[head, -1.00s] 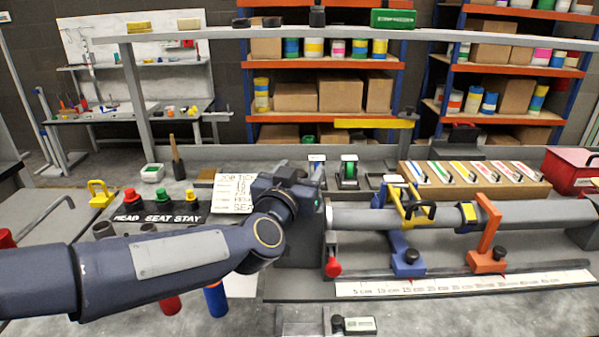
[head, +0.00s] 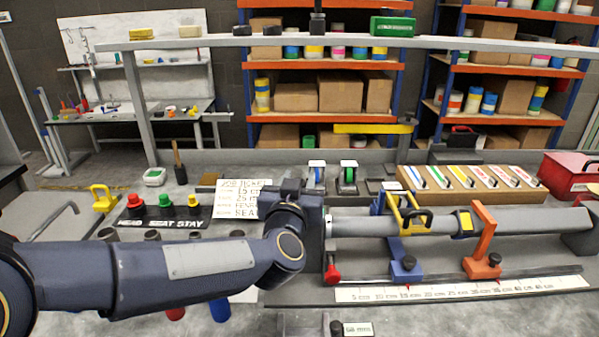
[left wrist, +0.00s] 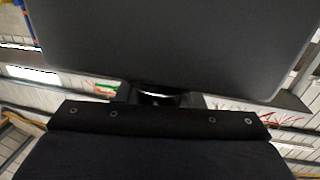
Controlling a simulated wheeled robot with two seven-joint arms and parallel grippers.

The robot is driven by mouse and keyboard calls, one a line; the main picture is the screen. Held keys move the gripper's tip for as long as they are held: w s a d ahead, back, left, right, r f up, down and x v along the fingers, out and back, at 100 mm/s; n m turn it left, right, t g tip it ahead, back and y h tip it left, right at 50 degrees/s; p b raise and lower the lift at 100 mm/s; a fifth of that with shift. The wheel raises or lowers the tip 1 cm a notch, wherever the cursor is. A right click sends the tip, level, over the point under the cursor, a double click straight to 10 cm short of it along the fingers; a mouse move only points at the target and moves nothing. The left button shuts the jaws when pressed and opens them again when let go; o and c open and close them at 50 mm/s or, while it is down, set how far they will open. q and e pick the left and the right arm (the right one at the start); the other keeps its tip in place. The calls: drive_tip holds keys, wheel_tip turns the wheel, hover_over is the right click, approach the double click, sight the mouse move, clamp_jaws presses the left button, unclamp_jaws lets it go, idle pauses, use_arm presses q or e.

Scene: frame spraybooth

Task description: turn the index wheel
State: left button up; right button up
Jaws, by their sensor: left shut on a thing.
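The grey tube (head: 370,221) lies level in the fixture, its left end at the dark headstock (head: 300,285). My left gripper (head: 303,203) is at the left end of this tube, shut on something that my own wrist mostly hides. From its place at the headstock I take this to be the index wheel, but its shape does not show. A red knob (head: 332,273) sits just right of and below my wrist. In the left wrist view a broad dark grey face (left wrist: 175,40) fills the upper middle, close to the gripper. My right gripper is not in view.
Blue (head: 405,266) and orange (head: 482,264) clamps stand along the tube, above a white scale (head: 460,289). A card (head: 241,199) and red, green and yellow buttons (head: 165,198) stand left of my wrist. A strip rack (head: 470,190) and red bin (head: 572,176) are behind right.

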use_arm(q)
drive_tip(key=n+y+p, duration=0.1)
drive_tip(key=y+p, duration=0.1)
drive_tip(key=n+y+p, duration=0.1)
drive_tip(key=y, duration=0.1)
drive_tip(key=shift+r+n, duration=0.25)
drive_tip(key=shift+n, duration=0.05)
drive_tip(key=n+y, duration=0.1)
drive_tip(key=y+p, duration=0.1)
drive_tip(key=shift+a+n+y+p, duration=0.2)
drive_tip(key=shift+n+y+p, duration=0.1)
drive_tip(key=shift+n+y, duration=0.1)
drive_tip(key=n+y, duration=0.1)
drive_tip(key=n+g+y+p, duration=0.1)
drive_tip(key=y, duration=0.1)
drive_tip(key=n+g+y+p, duration=0.1)
drive_tip(key=y, duration=0.1)
drive_tip(key=shift+s+a+f, duration=0.1)
drive_tip(key=shift+a+f, duration=0.05)
drive_tip(key=shift+a, duration=0.15)
drive_tip(key=shift+s+a+f+n+g+y+p, duration=0.1)
drive_tip(key=shift+a+n+g+y+p, duration=0.05)
drive_tip(key=shift+n+g+y+p, duration=0.55)
drive_tip(key=shift+s+a+n+g+y+p, duration=0.1)
drive_tip(key=shift+n+g+y+p, duration=0.3)
drive_tip(key=shift+n+g+y, duration=0.45)
drive_tip(key=shift+y, duration=0.35)
drive_tip(key=o, duration=1)
